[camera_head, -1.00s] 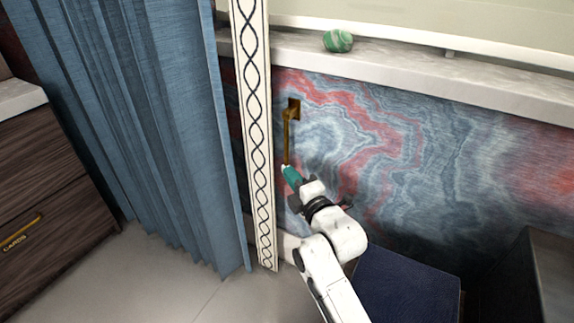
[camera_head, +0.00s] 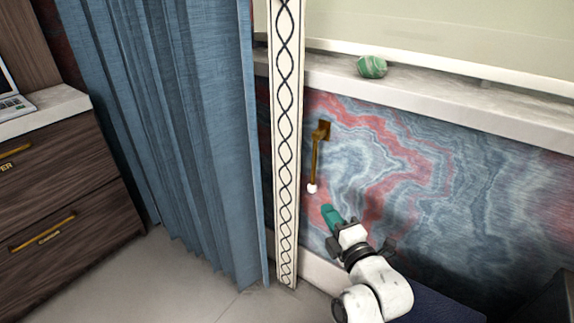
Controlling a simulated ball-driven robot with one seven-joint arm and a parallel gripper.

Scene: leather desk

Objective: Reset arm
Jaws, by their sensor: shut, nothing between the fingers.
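My gripper (camera_head: 330,216), with teal fingers, is at the end of my white arm at lower centre right. It is shut and empty, in front of the marbled wall. It is below and to the right of a brass wall fixture (camera_head: 318,155) with a small white tip at its lower end. A gap shows between my fingertips and that tip.
A patterned white post (camera_head: 286,140) and a blue curtain (camera_head: 180,130) stand left of my arm. A ledge (camera_head: 430,88) with a green stone (camera_head: 371,66) runs above. A dark blue surface (camera_head: 440,306) lies below my arm. Dark wood drawers (camera_head: 70,195) are at the left.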

